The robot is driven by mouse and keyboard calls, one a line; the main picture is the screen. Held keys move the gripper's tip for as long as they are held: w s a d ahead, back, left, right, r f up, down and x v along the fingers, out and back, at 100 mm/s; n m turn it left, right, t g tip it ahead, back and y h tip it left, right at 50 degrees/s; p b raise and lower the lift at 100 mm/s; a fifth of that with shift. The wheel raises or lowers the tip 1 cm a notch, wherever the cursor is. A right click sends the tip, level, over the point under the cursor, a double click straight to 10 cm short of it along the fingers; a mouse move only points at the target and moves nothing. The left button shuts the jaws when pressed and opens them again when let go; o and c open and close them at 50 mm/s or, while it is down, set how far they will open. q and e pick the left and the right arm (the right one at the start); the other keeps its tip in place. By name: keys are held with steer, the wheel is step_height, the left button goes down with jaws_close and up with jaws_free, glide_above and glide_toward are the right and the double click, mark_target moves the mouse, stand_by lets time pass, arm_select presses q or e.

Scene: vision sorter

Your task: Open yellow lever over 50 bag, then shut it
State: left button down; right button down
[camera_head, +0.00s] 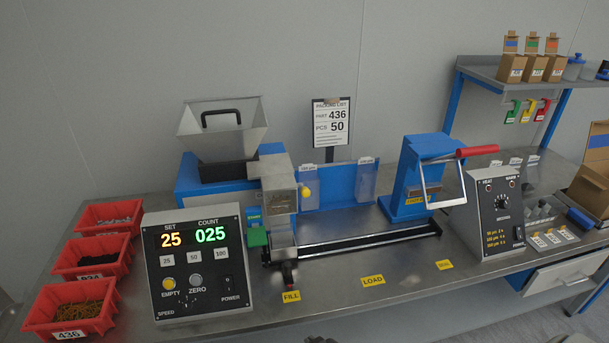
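The yellow lever (306,193) is a small yellow knob on the right side of the grey metal filling head (279,190), below the hopper (222,130). A chute (283,234) hangs under the head, above the FILL label (291,296). I cannot tell clearly whether a bag hangs at the chute. Clear bags (366,180) hang on the blue board; their small labels are hard to read. The counter box (198,262) shows SET 25 and COUNT 025. No gripper fingers show; only small dark shapes peek in at the bottom edge, and I cannot tell what they are.
Red bins (75,307) stand at the left. A black rail (365,243) runs right from the chute toward a blue press (425,160) with a red handle (477,151). A heat control box (490,215) stands right. The packing list (331,122) reads 50 pcs. The bench front is clear.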

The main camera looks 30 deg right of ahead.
steer(key=w+d+r+t+h+p, duration=0.1)
steer(key=w+d+r+t, duration=0.1)
steer(key=r, duration=1.2)
steer(key=w+d+r+m+t+h+p, duration=0.1)
steer(key=w+r+t, duration=0.3)
steer(key=r, duration=1)
steer(key=w+d+r+m+t+h+p, duration=0.1)
steer(key=w+d+r+t, duration=0.2)
steer(key=r, duration=1.1)
steer(key=x, duration=0.3)
steer(key=shift+w+a, duration=0.3)
steer(key=shift+w, duration=0.15)
steer(key=shift+w+p, duration=0.15)
steer(key=shift+p, duration=0.15)
steer(key=p, duration=0.3)
glide_above(304, 195)
steer(key=w, duration=0.2)
steer(key=shift+s, duration=0.25)
steer(key=f, duration=0.1)
steer(key=s+f, duration=0.1)
steer(key=f, duration=0.1)
steer(key=shift+s+f, duration=0.4)
steer(key=shift+f, duration=0.1)
steer(key=shift+w, duration=0.1)
